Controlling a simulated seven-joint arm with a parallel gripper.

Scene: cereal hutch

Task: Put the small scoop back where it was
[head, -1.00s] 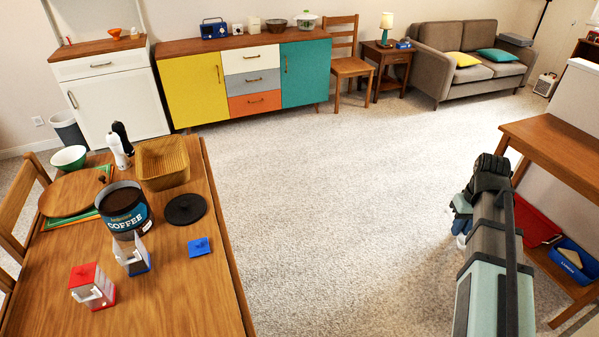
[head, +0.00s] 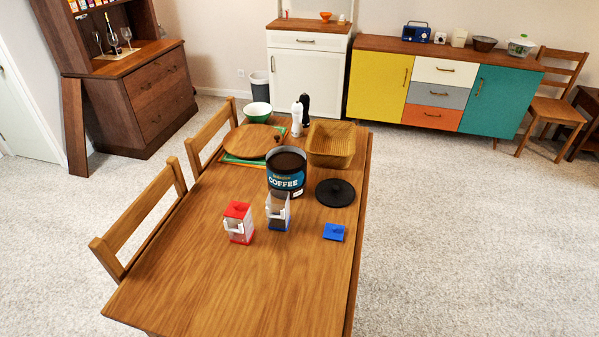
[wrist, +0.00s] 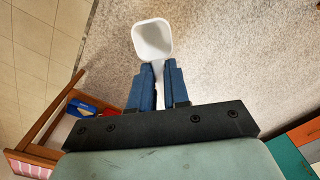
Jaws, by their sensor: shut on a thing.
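In the wrist view my gripper (wrist: 160,80) is shut on the handle of a small white scoop (wrist: 153,38). The scoop's squarish bowl sticks out past the blue fingertips and looks empty, with carpet behind it. Neither gripper nor scoop shows in the head view now. On the wooden table (head: 230,285) stands an open coffee tin (head: 286,180) with brown contents. Its round black lid (head: 335,192) seems to be the one lying to the right. A small container with a red lid (head: 238,209) and an open one with brown contents (head: 278,212) stand in front. A blue lid (head: 334,232) lies beside them.
Open carpet (head: 470,230) lies to the right.

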